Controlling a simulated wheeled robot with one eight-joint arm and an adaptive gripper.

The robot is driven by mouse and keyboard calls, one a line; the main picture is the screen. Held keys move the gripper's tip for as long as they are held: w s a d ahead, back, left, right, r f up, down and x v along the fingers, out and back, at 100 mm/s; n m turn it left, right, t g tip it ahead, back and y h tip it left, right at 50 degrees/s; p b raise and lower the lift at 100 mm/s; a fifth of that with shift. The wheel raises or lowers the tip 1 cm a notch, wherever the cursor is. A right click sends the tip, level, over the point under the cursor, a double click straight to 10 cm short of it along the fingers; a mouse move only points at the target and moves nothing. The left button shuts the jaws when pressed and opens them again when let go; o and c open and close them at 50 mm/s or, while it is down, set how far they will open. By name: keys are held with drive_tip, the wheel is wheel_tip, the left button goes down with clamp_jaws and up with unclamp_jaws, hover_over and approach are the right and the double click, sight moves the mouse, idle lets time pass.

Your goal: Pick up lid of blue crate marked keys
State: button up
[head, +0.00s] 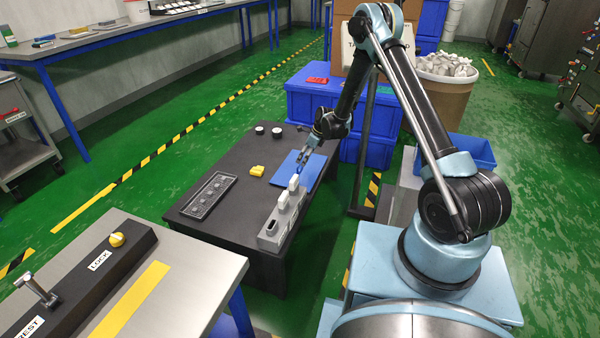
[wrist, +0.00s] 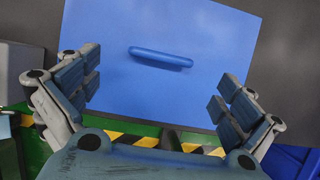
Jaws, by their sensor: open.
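A flat blue lid (head: 284,170) lies on the dark low table in the head view, partly covered by my gripper. In the wrist view the blue lid (wrist: 190,25) fills the upper middle, with a raised bar handle (wrist: 161,57) across it. My gripper (head: 300,167) is over the lid. In the wrist view my gripper (wrist: 158,90) is open and empty, with one finger on each side, and the handle appears ahead of the gap between them. No "keys" marking can be read, and no crate body shows under the lid.
The dark table (head: 190,228) also holds a grey block with white pieces (head: 283,218), a yellow piece (head: 257,171), a dark tray (head: 209,195) and two round white-topped items. Stacked blue crates (head: 311,100) stand behind it. A steel bench (head: 185,255) stands front left.

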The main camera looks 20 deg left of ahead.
sight(301, 169)
drive_tip(key=shift+x, duration=2.7)
drive_tip(key=shift+w, duration=0.1)
drive_tip(key=shift+c, duration=0.6)
drive_tip(key=c, duration=1.3)
